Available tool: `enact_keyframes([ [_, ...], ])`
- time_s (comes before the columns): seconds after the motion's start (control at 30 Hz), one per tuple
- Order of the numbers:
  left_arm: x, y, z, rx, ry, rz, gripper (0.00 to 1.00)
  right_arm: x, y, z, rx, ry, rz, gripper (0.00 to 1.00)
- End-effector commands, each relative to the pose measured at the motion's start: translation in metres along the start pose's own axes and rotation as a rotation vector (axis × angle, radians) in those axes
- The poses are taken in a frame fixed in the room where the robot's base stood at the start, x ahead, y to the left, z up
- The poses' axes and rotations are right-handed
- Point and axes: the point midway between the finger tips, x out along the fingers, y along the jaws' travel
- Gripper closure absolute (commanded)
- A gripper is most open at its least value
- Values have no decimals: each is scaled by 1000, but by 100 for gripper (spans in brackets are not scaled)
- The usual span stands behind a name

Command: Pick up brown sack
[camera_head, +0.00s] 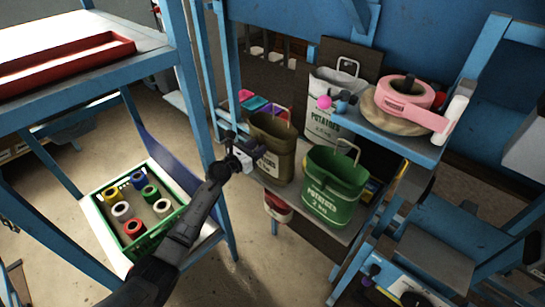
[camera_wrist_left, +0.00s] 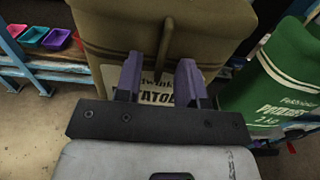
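The brown sack (camera_head: 272,146), an olive-brown upright potato sack with a loop handle and white label, stands on the blue rack's shelf. It fills the upper middle of the left wrist view (camera_wrist_left: 160,32). My left gripper (camera_head: 243,155) is at the sack's left front side. In the left wrist view its two purple fingers (camera_wrist_left: 159,75) are apart, with the label and the hanging end of the handle visible between them. I cannot tell whether the fingers touch the sack. My right gripper is not seen.
A green sack (camera_head: 335,185) stands close to the right and a white sack (camera_head: 334,100) behind. Pink tape (camera_head: 404,98) lies on the upper right shelf. Colored bins (camera_head: 262,107) are behind left. A green crate (camera_head: 137,208) of rolls is at lower left, beside blue posts.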

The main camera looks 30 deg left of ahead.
Motion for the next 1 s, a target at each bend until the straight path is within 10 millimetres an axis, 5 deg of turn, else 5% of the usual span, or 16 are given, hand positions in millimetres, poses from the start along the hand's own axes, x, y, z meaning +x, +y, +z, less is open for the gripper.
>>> enact_keyframes([
  [0.3, 3, 0, 0, 1, 1, -1, 65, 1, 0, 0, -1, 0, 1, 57],
  [0.67, 3, 0, 0, 1, 0, 0, 99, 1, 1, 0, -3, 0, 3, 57],
  [1.0, 3, 0, 0, 1, 0, 0, 100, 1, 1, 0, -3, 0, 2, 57],
])
